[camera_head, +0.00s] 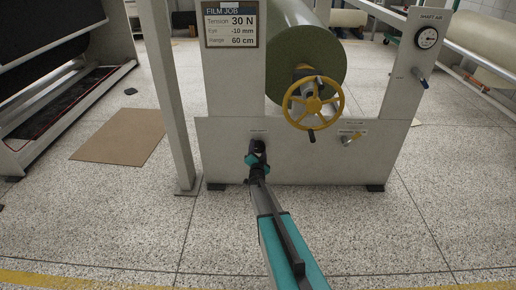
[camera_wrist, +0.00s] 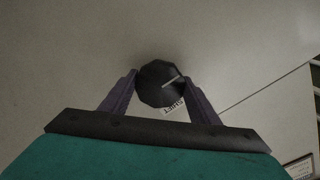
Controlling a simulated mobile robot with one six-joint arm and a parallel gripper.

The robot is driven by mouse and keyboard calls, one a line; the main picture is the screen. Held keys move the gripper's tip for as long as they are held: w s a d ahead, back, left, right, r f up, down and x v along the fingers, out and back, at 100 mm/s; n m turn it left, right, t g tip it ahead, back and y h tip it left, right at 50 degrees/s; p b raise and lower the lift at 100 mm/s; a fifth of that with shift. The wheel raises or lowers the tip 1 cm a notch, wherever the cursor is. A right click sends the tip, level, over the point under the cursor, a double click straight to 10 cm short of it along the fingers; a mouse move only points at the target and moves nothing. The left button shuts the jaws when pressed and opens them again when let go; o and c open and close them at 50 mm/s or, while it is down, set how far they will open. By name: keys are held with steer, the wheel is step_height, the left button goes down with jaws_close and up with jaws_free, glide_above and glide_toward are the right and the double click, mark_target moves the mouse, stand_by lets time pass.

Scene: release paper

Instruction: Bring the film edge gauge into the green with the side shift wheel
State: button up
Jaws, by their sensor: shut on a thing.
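My gripper (camera_head: 258,150) reaches the lower front panel of the machine and is shut on a black knob. In the wrist view the black knob (camera_wrist: 162,83), with a white pointer line, sits between the two fingers (camera_wrist: 161,90); a small label behind it is partly covered. A yellow spoked handwheel (camera_head: 313,83) with a dark handle at its bottom stands right of my gripper, in front of the green roll (camera_head: 305,45). My gripper is apart from this wheel. I cannot read a label naming the side shift wheel, and I cannot make out a film edge gauge.
A sign (camera_head: 231,24) reads "FILM JOB", tension 30 N, eye -10 mm, range 60 cm. A round dial (camera_head: 427,38) is marked "SHAFT AIR". A grey post (camera_head: 170,95) stands left of my arm. The front floor is clear.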

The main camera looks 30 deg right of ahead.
stand_by(0.4)
steer(key=o, duration=1.1)
steer(key=shift+c, duration=0.2)
steer(key=shift+s, duration=0.1)
steer(key=p+v, duration=0.3)
steer(key=v, duration=1)
steer(key=shift+s+a, duration=0.2)
steer(key=shift+s, duration=0.05)
